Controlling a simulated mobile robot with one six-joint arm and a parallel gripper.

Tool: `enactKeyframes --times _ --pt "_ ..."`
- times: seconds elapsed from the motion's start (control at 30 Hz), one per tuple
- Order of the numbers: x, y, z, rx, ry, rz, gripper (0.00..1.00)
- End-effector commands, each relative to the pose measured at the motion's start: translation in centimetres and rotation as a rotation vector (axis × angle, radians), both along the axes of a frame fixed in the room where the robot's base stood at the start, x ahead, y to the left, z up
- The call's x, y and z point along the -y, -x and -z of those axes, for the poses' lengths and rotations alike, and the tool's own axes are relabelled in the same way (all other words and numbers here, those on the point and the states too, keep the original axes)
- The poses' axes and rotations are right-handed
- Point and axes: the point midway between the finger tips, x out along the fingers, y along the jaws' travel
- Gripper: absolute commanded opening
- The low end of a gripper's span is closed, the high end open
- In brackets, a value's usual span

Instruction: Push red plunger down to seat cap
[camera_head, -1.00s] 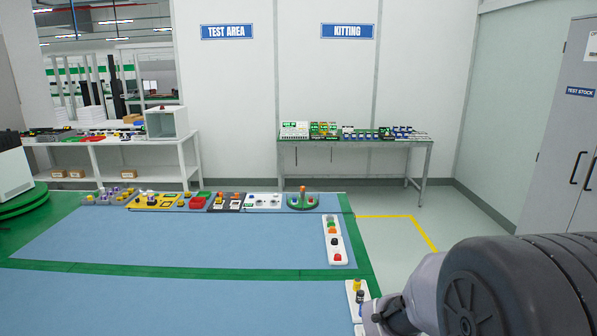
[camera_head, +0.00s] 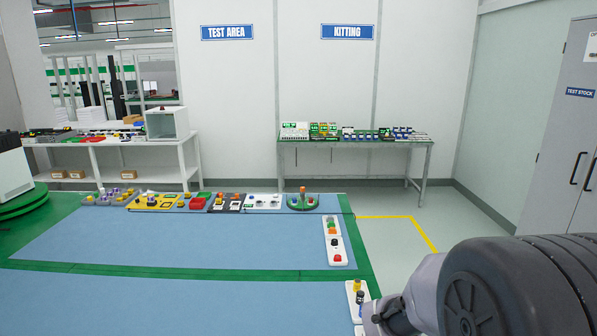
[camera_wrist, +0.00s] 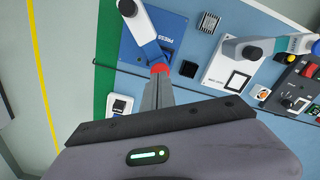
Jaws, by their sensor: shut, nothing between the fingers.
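A press fixture with a blue base plate (camera_wrist: 135,50) lettered PRESS stands at the top of the wrist view. A white and blue arm with a black knob (camera_wrist: 128,8) reaches over the plate. The red plunger (camera_wrist: 160,68) is at the end of this arm. My gripper (camera_wrist: 159,77) is shut and empty, its fingertips right at the plunger and overlapping its near edge in the picture. I cannot tell whether they touch it. The cap is not visible, and what lies under the plunger is hidden. I cannot make out the press in the head view.
A second fixture with a white plate (camera_wrist: 222,70) and its own arm stands to the right, near a dark control panel (camera_wrist: 292,88) with buttons. A small white switch block (camera_wrist: 120,106) lies left of my fingers. A yellow floor line (camera_wrist: 40,90) runs beyond the green edge.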

Motion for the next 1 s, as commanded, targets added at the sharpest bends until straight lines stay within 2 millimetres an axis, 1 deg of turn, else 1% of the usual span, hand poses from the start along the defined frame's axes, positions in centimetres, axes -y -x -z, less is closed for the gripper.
enactKeyframes --times 0.37,1.0 --pt "0.0 0.0 0.2 0.000 0.000 0.000 0.00" --pt "0.0 0.0 2.1 -0.001 0.000 0.000 0.00"
